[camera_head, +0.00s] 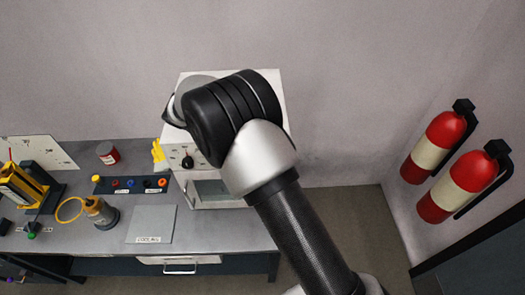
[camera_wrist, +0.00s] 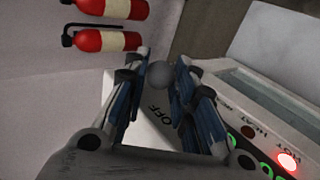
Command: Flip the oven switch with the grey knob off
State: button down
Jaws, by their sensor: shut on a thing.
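The grey round knob (camera_wrist: 158,76) of the oven switch shows in the wrist view between the fingertips of my gripper (camera_wrist: 163,66). My gripper is shut on it. The label "OFF" is on the white panel just below the knob. The white oven (camera_head: 281,88) stands at the back of the bench in the head view, largely covered by my arm. In the head view the grey knob is hidden, and the fingers of my gripper cannot be made out clearly.
A red light (camera_wrist: 287,160) labelled HOT glows on the oven panel; the HEAT light (camera_wrist: 249,130) beside it is dark. A grey plate (camera_head: 152,224), a strip of coloured knobs (camera_head: 130,185) and a red can (camera_head: 108,152) are left of the oven. Fire extinguishers (camera_head: 433,146) hang at right.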

jog(key=c, duration=1.3)
grip_release()
jog(key=shift+r, duration=0.1)
notch_tip(320, 180, up, 10)
jog(key=shift+d, duration=0.1)
jog(key=shift+c, duration=0.3)
